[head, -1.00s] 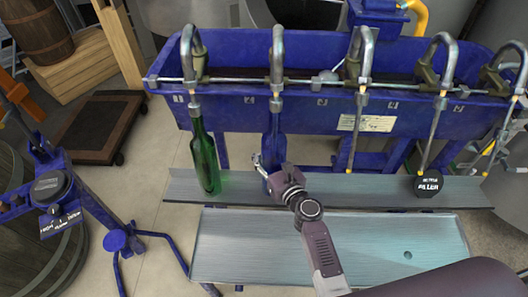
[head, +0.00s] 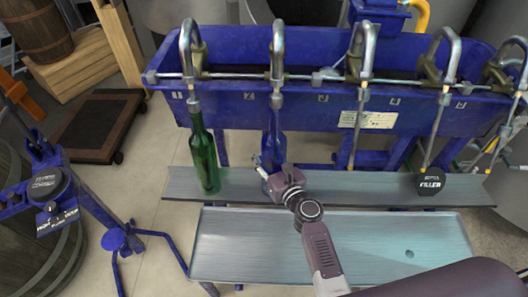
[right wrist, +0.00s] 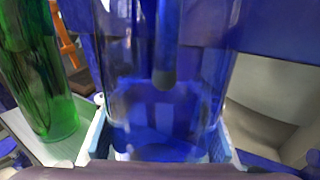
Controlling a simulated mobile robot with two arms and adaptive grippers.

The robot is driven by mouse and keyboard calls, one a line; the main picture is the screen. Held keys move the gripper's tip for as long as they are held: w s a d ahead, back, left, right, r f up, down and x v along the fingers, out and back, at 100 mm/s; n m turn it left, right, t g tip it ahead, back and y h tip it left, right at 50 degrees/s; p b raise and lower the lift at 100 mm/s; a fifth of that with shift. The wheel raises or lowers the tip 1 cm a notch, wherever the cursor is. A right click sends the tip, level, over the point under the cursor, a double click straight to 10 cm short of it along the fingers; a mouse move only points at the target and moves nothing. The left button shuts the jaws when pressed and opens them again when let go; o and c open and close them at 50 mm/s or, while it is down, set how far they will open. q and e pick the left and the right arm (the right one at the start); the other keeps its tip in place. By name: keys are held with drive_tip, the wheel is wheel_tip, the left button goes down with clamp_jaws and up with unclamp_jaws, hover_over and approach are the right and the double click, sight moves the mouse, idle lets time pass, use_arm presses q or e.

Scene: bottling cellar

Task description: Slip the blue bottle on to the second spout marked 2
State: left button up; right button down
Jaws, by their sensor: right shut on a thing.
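My right gripper (head: 268,165) is shut on the bottle's lower part. In the right wrist view the blue bottle (right wrist: 125,110) fills the middle between the fingers. A dark tube (right wrist: 165,65) shows through its glass and ends partway down. Whether the bottle touches the shelf is hidden by the gripper. My left gripper is not in view.
A green bottle (head: 203,158) hangs on the first spout, just left of the blue one. The grey shelf (head: 330,187) runs below the spouts, with a black filler sign (head: 430,183) at its right. The lower tray (head: 330,245) is bare.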

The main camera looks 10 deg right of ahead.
drive_tip(key=shift+f, duration=0.1)
drive_tip(key=c, duration=1)
unclamp_jaws()
drive_tip(key=v, duration=1.2)
